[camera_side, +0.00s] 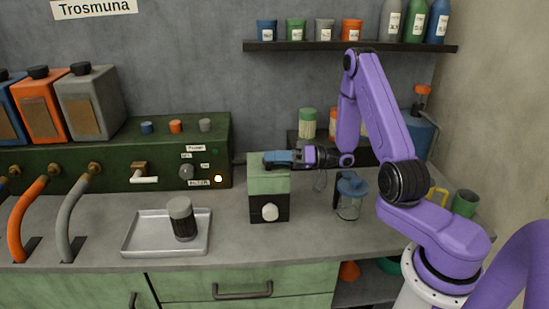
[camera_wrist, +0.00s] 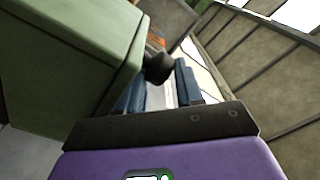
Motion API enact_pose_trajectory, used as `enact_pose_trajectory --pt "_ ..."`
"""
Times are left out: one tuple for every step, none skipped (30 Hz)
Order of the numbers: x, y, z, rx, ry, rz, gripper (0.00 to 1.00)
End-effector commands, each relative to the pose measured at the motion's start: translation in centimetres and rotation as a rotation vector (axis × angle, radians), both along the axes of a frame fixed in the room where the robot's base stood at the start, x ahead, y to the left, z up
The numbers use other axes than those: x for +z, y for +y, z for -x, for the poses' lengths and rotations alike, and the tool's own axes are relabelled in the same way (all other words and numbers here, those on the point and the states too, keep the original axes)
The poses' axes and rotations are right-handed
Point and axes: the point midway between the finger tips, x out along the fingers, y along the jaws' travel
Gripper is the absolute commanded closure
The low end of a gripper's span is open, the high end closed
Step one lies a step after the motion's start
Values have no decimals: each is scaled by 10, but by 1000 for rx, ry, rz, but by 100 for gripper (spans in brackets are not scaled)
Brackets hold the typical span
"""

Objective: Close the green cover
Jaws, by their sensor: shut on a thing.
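The green cover (camera_side: 268,182) is the boxy upper part of a small unit on the counter, above a dark base (camera_side: 250,208) with a round white knob (camera_side: 269,212). My gripper (camera_side: 270,159) reaches in from the right at the cover's top rear edge. In the wrist view the green cover (camera_wrist: 65,60) fills the upper left. There the blue fingers of my gripper (camera_wrist: 160,82) are shut on a dark knob (camera_wrist: 159,67) beside the cover. Whether that knob is fixed to the cover is hard to tell, as the fingers hide part of it.
A metal tray (camera_side: 135,246) with a grey-lidded dark jar (camera_side: 182,218) stands to the left. A blue-lidded glass jar (camera_side: 349,198) stands close on the right, below my arm. A green control panel (camera_side: 110,155) stands behind left. The counter's front strip is clear.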

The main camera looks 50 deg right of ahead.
Motion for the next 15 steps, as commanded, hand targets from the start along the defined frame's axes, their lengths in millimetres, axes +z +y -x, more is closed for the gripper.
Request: enact_pose_trajectory --pt "-12 8 6 22 52 4 100" --pt "-12 8 6 22 52 4 100" --pt "-12 8 6 23 52 4 100" --pt "-12 8 6 23 52 4 100" --pt "-12 9 6 23 52 4 100" --pt "-12 9 6 24 52 4 54" --pt "-12 9 6 25 52 4 44" --pt "-12 9 6 25 52 4 39" --pt "-12 9 6 25 52 3 39" --pt "-12 9 6 25 52 3 39" --pt "-12 9 6 25 52 3 39" --pt "-12 9 6 25 53 4 38" --pt "-12 9 6 26 52 3 38" --pt "-12 9 6 26 52 3 38" --pt "-12 9 7 25 52 2 38"
